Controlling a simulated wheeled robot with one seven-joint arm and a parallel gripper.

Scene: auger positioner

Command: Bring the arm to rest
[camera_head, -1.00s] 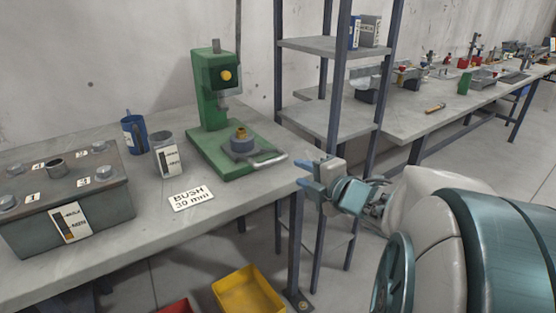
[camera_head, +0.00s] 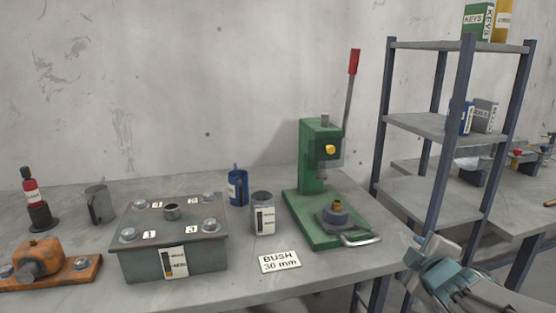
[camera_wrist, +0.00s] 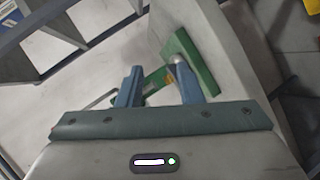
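My gripper (camera_head: 420,243) is at the lower right of the head view, off the right end of the workbench (camera_head: 225,296) and in front of the shelf rack. In the wrist view my gripper (camera_wrist: 158,85) shows two blue fingers set apart, with nothing between them but background. The green press (camera_head: 320,165) with a red-tipped lever stands on the bench to the left of my gripper. It also shows beyond the fingers in the wrist view (camera_wrist: 190,62).
A shelf rack (camera_head: 420,125) stands close behind my gripper. The bench holds a grey numbered box (camera_head: 190,250), a grey cup (camera_head: 262,212), a blue cup (camera_head: 238,187), an orange fixture (camera_head: 42,262) and a "BUSH 30 mm" card (camera_head: 280,261). Another bench (camera_head: 515,207) lies at right.

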